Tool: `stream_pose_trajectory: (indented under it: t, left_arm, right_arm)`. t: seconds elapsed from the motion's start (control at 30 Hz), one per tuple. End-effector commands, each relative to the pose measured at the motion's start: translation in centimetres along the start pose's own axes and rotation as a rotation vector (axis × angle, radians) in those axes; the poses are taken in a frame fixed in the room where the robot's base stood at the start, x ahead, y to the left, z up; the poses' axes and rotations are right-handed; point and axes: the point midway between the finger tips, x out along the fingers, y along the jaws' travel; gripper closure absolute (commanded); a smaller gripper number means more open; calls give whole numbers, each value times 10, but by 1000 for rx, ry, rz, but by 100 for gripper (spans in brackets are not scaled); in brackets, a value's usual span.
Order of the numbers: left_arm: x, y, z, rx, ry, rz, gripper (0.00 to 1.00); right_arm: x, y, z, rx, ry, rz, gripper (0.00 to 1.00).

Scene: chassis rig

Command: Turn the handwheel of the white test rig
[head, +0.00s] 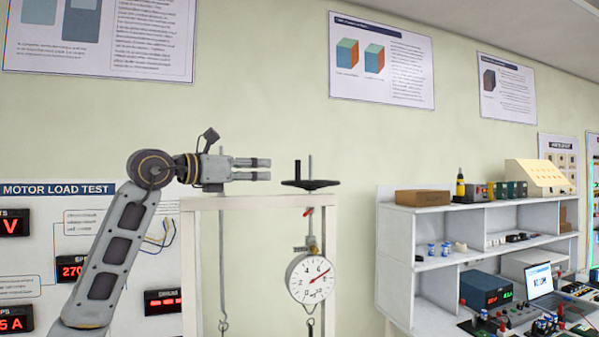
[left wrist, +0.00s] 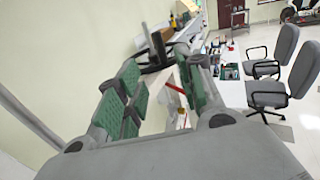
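The white test rig (head: 187,262) stands in the middle of the head view as a tall frame. Its black handwheel (head: 310,184) lies flat above the top beam on an upright threaded rod, with a small upright handle at its rim. My left gripper (head: 270,169) is level above the beam, left of the handwheel, fingers pointing right at it. A small gap shows between fingertips and wheel. In the left wrist view the green-padded fingers are spread apart and empty, with the dark handwheel (left wrist: 155,52) beyond and between them. My right gripper is not in view.
A round dial gauge (head: 310,278) hangs under the beam, below the handwheel, and a hook (head: 223,326) hangs left of it. A white shelf unit (head: 385,260) with instruments stands at right. The wall behind carries posters and a display panel (head: 60,235).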

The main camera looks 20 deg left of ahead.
Motion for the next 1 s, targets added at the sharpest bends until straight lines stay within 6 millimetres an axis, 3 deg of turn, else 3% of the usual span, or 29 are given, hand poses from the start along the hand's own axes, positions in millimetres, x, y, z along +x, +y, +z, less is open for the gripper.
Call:
stream_pose_trajectory:
  t: [0.23,0.47,1.0]
  left_arm:
    - [2,0,0,0,0,0,63]
    - [15,0,1,-2,1,-1,63]
    - [76,-1,2,-2,0,-2,63]
  right_arm:
    - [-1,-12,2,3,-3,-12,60]
    - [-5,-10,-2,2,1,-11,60]
    - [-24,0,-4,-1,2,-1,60]
